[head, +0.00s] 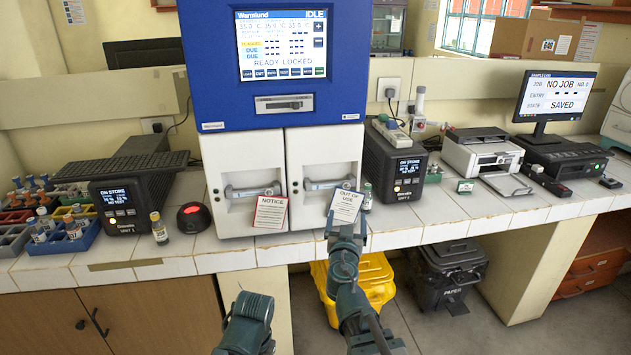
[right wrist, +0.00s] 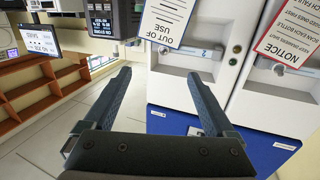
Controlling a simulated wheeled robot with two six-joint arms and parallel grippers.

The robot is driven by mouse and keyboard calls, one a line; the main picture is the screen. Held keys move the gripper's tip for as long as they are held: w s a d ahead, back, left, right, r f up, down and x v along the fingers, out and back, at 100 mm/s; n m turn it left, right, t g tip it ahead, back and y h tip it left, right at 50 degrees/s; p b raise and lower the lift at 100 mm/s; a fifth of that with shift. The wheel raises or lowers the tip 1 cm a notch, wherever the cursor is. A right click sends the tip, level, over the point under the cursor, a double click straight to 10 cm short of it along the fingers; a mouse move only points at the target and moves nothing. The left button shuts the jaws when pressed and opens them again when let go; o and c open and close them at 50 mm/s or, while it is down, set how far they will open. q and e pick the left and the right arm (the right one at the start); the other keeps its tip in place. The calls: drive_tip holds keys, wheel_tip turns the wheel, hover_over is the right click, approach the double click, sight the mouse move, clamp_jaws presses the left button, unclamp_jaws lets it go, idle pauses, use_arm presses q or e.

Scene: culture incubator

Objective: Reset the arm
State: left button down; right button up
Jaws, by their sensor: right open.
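My right gripper (head: 346,226) is in front of the bench edge, below the OUT OF USE card (head: 346,206) on the incubator's right door. In the right wrist view its two fingers (right wrist: 160,76) are spread wide with nothing between them. The blue and white incubator (head: 345,100) stands beyond the fingers, and its screen reads READY LOCKED. Both its white doors look shut. A part of my left arm shows at the bottom of the head view, but its gripper cannot be seen.
A NOTICE card (head: 270,213) hangs on the left door. A small vial (head: 367,196) stands beside the OUT OF USE card. A dark ON STORE unit (head: 395,166), printer (head: 482,154) and monitor (head: 553,97) stand to the right. A yellow bin (head: 377,283) is below the bench.

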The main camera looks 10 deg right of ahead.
drive_tip(key=s+a+f+g+h+p, duration=0.1)
drive_tip(key=s+a+f+g+p, duration=0.15)
drive_tip(key=s+f+g, duration=0.7)
drive_tip(key=s+a+f+n+g+y+p, duration=0.1)
drive_tip(key=s+a+f+n+g+y, duration=0.1)
drive_tip(key=s+a, duration=0.4)
drive_tip(key=s+a+f+n+g+y+p, duration=0.1)
drive_tip(key=s+a+f+n+g+y, duration=0.2)
drive_tip(key=s, duration=0.7)
drive_tip(key=a+f+n+g, duration=0.1)
drive_tip(key=a+n+g, duration=0.1)
drive_tip(key=a, duration=0.1)
drive_tip(key=shift+s+f+n+g, duration=0.25)
drive_tip(key=shift+s+n+g, duration=0.05)
drive_tip(key=shift+g, duration=0.05)
